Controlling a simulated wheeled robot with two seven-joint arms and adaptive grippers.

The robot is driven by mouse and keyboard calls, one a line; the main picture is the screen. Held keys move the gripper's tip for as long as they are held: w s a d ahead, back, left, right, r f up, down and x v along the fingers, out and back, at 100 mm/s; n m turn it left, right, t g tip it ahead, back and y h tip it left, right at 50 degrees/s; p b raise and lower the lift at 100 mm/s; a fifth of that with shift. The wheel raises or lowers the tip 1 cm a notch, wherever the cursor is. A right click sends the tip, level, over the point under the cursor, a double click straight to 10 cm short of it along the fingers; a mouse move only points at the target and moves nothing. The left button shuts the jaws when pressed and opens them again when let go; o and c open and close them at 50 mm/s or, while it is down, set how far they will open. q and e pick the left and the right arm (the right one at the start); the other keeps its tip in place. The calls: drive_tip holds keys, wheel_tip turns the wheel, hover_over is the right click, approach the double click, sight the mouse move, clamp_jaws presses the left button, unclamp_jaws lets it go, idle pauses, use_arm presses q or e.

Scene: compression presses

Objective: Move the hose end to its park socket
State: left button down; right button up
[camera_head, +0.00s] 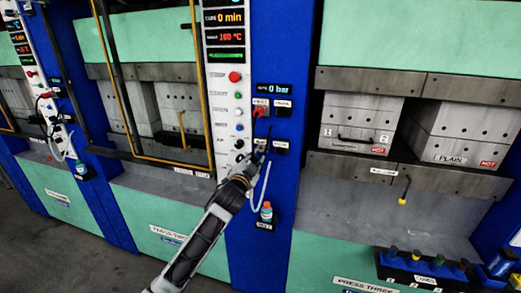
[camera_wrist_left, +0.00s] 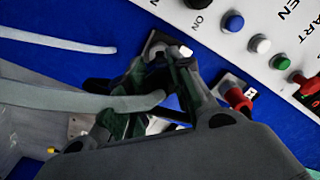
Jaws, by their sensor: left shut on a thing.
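My left gripper (camera_head: 253,160) is at the blue panel, just below a row of small black plates. It is shut on the hose end, which the fingers mostly hide. The pale grey hose (camera_head: 265,186) hangs in a loop below the gripper. In the left wrist view the hose (camera_wrist_left: 90,101) comes in from the left and passes into the fingers (camera_wrist_left: 165,80). A dark plate (camera_head: 281,148) sits right of the gripper, and another is partly covered by the fingers. Their labels are too small to read, so I cannot tell which is the park socket. My right gripper is out of view.
A red knob (camera_head: 260,111) sits above, under the "0 bar" display (camera_head: 274,89). The white button panel (camera_head: 228,80) stands close on the left. A press with hot blocks (camera_head: 355,125) is at right.

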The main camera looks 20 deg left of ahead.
use_arm(q)
drive_tip(key=shift+s+p, duration=0.35)
drive_tip(key=shift+s, duration=1.05)
idle(0.9)
drive_tip(key=s+d, duration=0.2)
drive_tip(key=d, duration=0.5)
drive_tip(key=shift+d, duration=0.4)
drive_tip(key=shift+r, duration=0.15)
idle(0.4)
drive_tip(key=shift+w, duration=0.15)
